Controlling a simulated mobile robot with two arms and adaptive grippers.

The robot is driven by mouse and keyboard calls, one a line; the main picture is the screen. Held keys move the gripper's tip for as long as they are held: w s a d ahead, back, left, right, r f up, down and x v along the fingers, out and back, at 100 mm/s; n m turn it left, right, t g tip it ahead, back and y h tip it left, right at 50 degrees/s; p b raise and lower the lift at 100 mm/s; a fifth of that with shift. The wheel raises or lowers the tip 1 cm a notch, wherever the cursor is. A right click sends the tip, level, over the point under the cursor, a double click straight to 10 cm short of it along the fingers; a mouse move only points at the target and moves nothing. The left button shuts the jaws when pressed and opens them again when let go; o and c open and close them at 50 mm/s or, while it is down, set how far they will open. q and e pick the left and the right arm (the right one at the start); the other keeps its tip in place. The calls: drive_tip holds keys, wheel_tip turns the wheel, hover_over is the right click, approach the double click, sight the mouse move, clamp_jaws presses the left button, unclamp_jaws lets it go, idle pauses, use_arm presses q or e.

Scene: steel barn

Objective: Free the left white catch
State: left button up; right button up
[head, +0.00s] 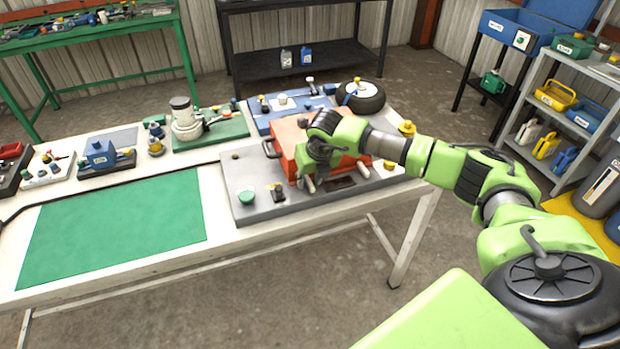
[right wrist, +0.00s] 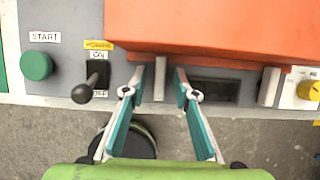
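The left white catch (right wrist: 160,78) hangs upright at the front edge of the orange box (right wrist: 210,32). My right gripper (right wrist: 159,90) is open, with one fingertip on each side of this catch and a small gap on both sides. Whether they touch it in depth I cannot tell. The right white catch (right wrist: 268,87) stands apart, to the right of a dark slot. In the head view my right gripper (head: 316,168) is over the front of the orange box (head: 290,137), hiding part of it; the left catch (head: 309,185) shows just below. My left gripper is not in view.
The grey panel (head: 255,209) carries a green START button (right wrist: 37,66), a black power switch (right wrist: 93,82) and a yellow knob (right wrist: 309,90). A wheel (head: 361,97) and a blue unit (head: 284,108) stand behind. The green mat (head: 115,225) at left is clear.

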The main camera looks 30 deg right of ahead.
clamp_jaws()
drive_tip(key=n+b, duration=0.1)
drive_tip(key=n+y+b, duration=0.1)
drive_tip(key=b, duration=0.1)
drive_tip(key=shift+d+f+n, duration=0.15)
drive_tip(key=shift+f+n, duration=0.05)
drive_tip(key=shift+n, duration=0.2)
drive_tip(key=n+y+b, duration=0.1)
drive_tip(key=n+b, duration=0.1)
drive_tip(key=n, duration=0.1)
drive_tip(key=shift+n+y+b, duration=0.3)
drive_tip(key=shift+n+b, duration=0.1)
drive_tip(key=n+y+b, duration=0.1)
drive_tip(key=n, duration=0.1)
drive_tip(key=n+g+b, duration=0.1)
drive_tip(key=n, duration=0.2)
drive_tip(key=shift+w+d+r+y+b, duration=0.15)
drive_tip(key=shift+y+b, duration=0.15)
drive_tip(key=shift+y, duration=0.1)
drive_tip(key=n+g+b, duration=0.1)
drive_tip(key=n, duration=0.1)
drive_tip(key=n+y+b, duration=0.1)
drive_tip(key=n, duration=0.2)
drive_tip(key=shift+w+n+g, duration=0.1)
drive_tip(key=shift+n+g, duration=0.2)
drive_tip(key=shift+g, duration=0.1)
drive_tip(key=shift+d, duration=0.1)
